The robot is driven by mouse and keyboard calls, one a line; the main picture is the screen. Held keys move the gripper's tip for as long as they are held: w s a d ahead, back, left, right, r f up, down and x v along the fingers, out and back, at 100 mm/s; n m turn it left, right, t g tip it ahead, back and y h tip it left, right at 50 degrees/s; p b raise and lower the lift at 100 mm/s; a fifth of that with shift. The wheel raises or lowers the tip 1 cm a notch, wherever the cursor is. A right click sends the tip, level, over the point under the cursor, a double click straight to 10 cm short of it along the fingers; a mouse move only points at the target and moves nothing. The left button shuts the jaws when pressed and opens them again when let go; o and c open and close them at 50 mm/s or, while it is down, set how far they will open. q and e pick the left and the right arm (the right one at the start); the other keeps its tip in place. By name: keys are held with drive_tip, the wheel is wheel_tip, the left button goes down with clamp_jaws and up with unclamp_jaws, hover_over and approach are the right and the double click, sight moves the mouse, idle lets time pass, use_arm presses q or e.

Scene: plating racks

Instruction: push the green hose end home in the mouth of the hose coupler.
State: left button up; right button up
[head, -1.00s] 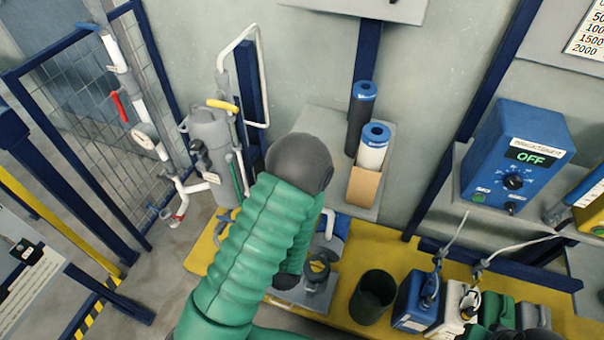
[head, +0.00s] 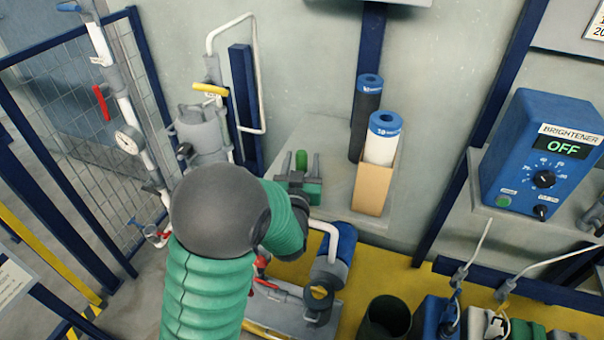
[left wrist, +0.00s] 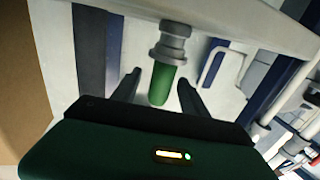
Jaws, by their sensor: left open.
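The green hose end (left wrist: 160,84) is a short round-tipped piece meeting a grey hose coupler (left wrist: 173,46) in the left wrist view. How deep it sits in the mouth I cannot tell. My left gripper (left wrist: 158,90) is open, with one dark finger on either side of the hose end and a gap to each. In the head view my left gripper (head: 300,166) is in front of the wall shelf, with the green hose end (head: 301,159) showing upright between its fingers. There its body hides the coupler. My right gripper is not in view.
A cardboard box (head: 372,188) with cartridges stands on the shelf just right of the gripper. A grey filter housing (head: 201,135) with pipes is to the left. A blue pump (head: 335,250) is below, and a blue control box (head: 540,155) is at right.

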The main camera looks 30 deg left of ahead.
use_arm(q)
drive_tip(key=shift+w+a, duration=0.15)
drive_tip(key=shift+w, duration=0.1)
drive_tip(key=shift+s, duration=0.1)
clamp_jaws()
drive_tip(key=shift+r, duration=0.1)
